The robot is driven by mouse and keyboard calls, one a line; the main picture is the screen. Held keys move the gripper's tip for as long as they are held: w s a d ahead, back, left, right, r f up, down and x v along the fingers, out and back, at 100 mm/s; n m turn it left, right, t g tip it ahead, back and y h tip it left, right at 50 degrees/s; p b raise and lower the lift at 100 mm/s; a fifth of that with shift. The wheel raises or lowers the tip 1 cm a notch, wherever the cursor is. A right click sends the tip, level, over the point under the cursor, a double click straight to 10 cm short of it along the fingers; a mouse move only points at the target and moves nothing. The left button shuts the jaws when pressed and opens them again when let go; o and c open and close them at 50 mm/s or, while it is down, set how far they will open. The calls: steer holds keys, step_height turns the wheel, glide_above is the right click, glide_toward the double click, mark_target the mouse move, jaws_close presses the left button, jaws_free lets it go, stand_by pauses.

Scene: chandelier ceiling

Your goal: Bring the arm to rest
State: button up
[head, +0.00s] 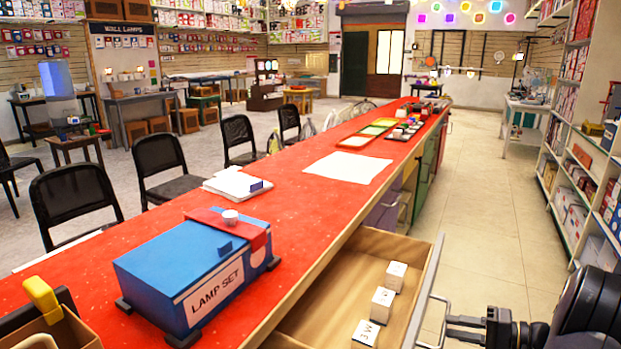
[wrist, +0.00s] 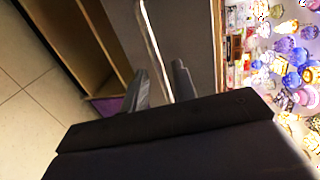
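My gripper (head: 458,329) is at the lower right of the head view, on the end of my black arm. It is right beside the pale metal handle (head: 437,288) of an open wooden drawer (head: 335,277). In the wrist view its two dark fingers (wrist: 162,85) stand apart. The handle bar (wrist: 153,40) runs down the picture toward the gap between them. I cannot tell whether a finger touches the bar. No object shows held up in the gripper.
The drawer juts from the red counter (head: 262,199) and holds white lettered blocks (head: 382,301). A blue LAMP SET box (head: 190,272) stands on the counter. Stocked shelves (head: 590,150) line the right side. The tiled aisle (head: 487,200) between is clear. Black chairs (head: 75,200) stand left.

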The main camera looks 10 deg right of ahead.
steer(key=shift+x, duration=2.05)
steer(key=shift+r, duration=0.1)
